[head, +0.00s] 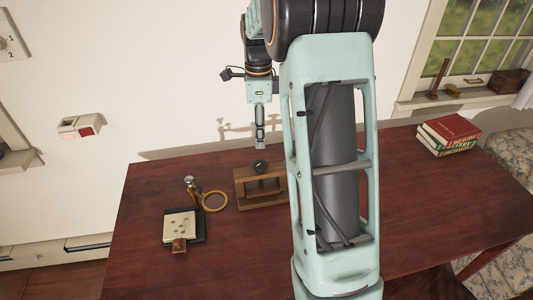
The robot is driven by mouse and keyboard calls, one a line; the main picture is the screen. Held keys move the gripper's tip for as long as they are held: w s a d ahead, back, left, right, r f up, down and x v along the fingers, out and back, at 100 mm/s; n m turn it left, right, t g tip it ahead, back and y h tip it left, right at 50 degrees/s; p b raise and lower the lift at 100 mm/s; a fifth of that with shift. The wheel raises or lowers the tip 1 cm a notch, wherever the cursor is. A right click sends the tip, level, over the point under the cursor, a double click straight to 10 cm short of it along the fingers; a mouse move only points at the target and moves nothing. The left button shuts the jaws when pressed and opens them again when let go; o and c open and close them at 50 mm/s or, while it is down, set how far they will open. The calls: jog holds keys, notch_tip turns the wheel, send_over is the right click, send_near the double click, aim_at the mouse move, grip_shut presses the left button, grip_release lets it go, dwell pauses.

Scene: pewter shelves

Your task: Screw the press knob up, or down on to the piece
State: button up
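A small wooden press (263,203) stands on the dark red table, left of the middle. Its round black knob (261,166) sits on top of the press's upper bar. My arm link hides the right end of the press. My gripper (260,145) points down above the knob, and its tips look apart from it, with a small gap in the picture. The fingers show as one narrow shape, so I cannot tell if they are open or shut. Any piece inside the press is too small or dark to make out.
A brass ring magnifier (214,201) on a stand is left of the press. A dark board with a cream sheet (180,226) and a small brown block (179,245) lie in front of it. Stacked books (449,129) are at the far right. The table's front left is clear.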

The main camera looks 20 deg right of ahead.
aim_at(260, 163)
notch_tip(260, 163, down, 11)
jog(key=shift+r, duration=0.1)
dwell(0.4)
jog(key=c, duration=1.2)
jog(key=shift+o, duration=0.2)
